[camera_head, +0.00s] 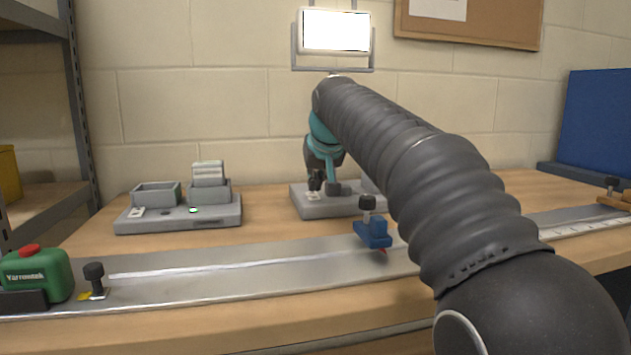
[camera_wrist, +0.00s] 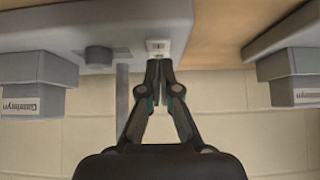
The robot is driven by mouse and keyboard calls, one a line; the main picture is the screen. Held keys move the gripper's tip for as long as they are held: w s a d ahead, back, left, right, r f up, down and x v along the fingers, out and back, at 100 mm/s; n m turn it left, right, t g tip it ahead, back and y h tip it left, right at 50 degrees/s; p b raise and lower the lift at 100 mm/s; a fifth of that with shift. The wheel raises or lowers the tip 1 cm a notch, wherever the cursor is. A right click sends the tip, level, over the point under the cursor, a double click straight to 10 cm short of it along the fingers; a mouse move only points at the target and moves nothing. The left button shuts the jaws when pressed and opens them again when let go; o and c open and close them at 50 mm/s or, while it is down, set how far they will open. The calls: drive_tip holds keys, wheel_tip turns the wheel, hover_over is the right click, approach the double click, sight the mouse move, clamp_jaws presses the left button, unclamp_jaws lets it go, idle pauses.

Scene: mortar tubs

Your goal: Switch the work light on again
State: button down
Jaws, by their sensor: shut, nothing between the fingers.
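The work light (camera_head: 335,31) hangs on the wall at the top of the head view. Its panel is bright white and looks lit. A grey base (camera_head: 340,208) stands on the bench below it; in the wrist view it is at the top left (camera_wrist: 50,30). In the head view my gripper (camera_head: 315,184) is just above the base, partly hidden by my arm.
A metal rail (camera_head: 200,275) with a blue clamp (camera_head: 373,233) crosses the bench front. A blue panel (camera_head: 598,120) stands at right.

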drive_tip(key=shift+r+p, duration=0.3)
drive_tip(key=shift+r, duration=0.05)
wheel_tip(320, 180, up, 3)
drive_tip(key=shift+s+r+p, duration=0.1)
drive_tip(key=shift+s+p, duration=0.05)
drive_tip(key=shift+p, duration=0.3)
drive_tip(key=s+f+v, duration=0.1)
drive_tip(key=v, duration=0.9)
drive_tip(key=shift+s+d+f, duration=0.15)
drive_tip(key=shift+s, duration=0.05)
